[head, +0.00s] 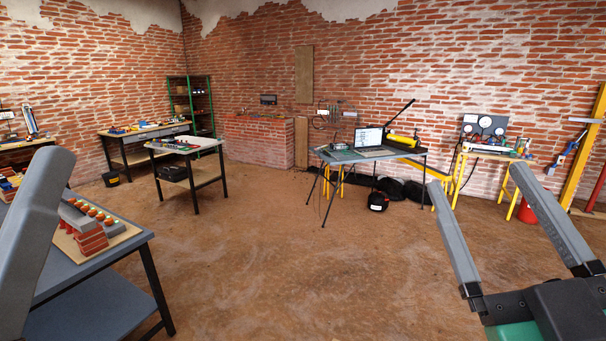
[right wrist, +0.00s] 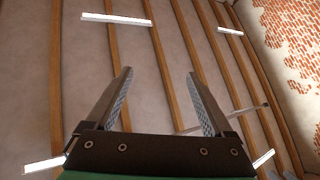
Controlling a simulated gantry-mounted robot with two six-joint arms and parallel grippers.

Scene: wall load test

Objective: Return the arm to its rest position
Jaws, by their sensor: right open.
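My right gripper (head: 477,178) is raised at the lower right of the head view. Its two grey fingers stand wide apart with nothing between them. In the right wrist view the same gripper (right wrist: 160,73) points up toward the ceiling, open and empty. A grey piece of my left arm or gripper (head: 35,235) stands close at the left edge of the head view. Only one part of it shows, so its jaws cannot be judged.
A grey workbench (head: 105,268) with a small brick wall piece (head: 90,229) is at the lower left. A folding table (head: 345,156) with a laptop (head: 369,140) and a yellow-legged table (head: 490,155) stand farther back. The brown floor (head: 290,255) between is clear. Wooden ceiling beams (right wrist: 165,60) fill the wrist view.

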